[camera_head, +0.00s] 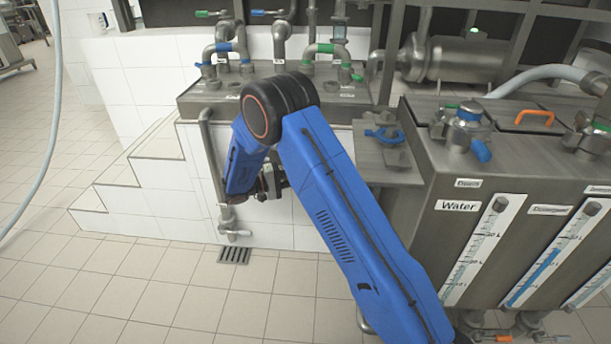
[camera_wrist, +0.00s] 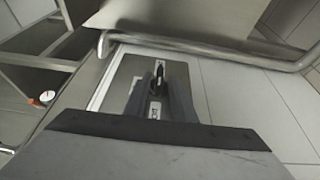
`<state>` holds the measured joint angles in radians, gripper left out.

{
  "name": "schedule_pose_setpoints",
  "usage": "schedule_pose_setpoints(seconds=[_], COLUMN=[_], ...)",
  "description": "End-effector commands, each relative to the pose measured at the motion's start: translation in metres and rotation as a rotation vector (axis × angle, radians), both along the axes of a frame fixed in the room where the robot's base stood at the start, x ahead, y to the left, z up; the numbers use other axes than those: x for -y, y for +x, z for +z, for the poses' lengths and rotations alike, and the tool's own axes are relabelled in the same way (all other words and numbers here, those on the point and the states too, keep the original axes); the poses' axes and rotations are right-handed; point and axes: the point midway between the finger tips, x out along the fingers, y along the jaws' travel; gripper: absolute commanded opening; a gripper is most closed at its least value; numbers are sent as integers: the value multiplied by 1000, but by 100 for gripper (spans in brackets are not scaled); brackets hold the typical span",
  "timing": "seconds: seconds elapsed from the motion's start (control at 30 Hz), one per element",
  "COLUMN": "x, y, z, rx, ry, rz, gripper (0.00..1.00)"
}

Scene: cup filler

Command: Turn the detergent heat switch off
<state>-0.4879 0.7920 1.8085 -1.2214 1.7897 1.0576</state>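In the wrist view, a small dark toggle switch (camera_wrist: 158,72) stands on a grey plate. Which heat switch it is cannot be read; a small light label with blurred lettering shows just below it. My gripper (camera_wrist: 158,95) points at this plate. Its two dark fingers are apart, one on each side of the switch and label. I cannot tell whether a finger touches the switch. In the head view, my gripper (camera_head: 270,185) is low beside the tank stand, partly hidden by my blue arm, and the switch is not visible there.
A bent metal pipe (camera_wrist: 200,50) runs close above the plate. A red and white knob (camera_wrist: 45,98) is at the left. In the head view, tanks with gauges, one labelled Water (camera_head: 458,205), stand right. White tiled steps (camera_head: 140,180) and open floor lie left.

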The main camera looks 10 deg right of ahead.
Motion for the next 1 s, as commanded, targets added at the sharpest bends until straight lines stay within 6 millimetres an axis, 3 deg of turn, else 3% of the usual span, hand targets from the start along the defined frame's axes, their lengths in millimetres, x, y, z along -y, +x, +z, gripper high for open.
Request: schedule_pose_setpoints(seconds=[0.3,0.47,1.0], x=[-1,-11,-114], y=[0,0,-8], z=[1,1,-2], rx=[2,3,3], ry=[0,0,0], rz=[1,1,3], gripper=[28,28,28])
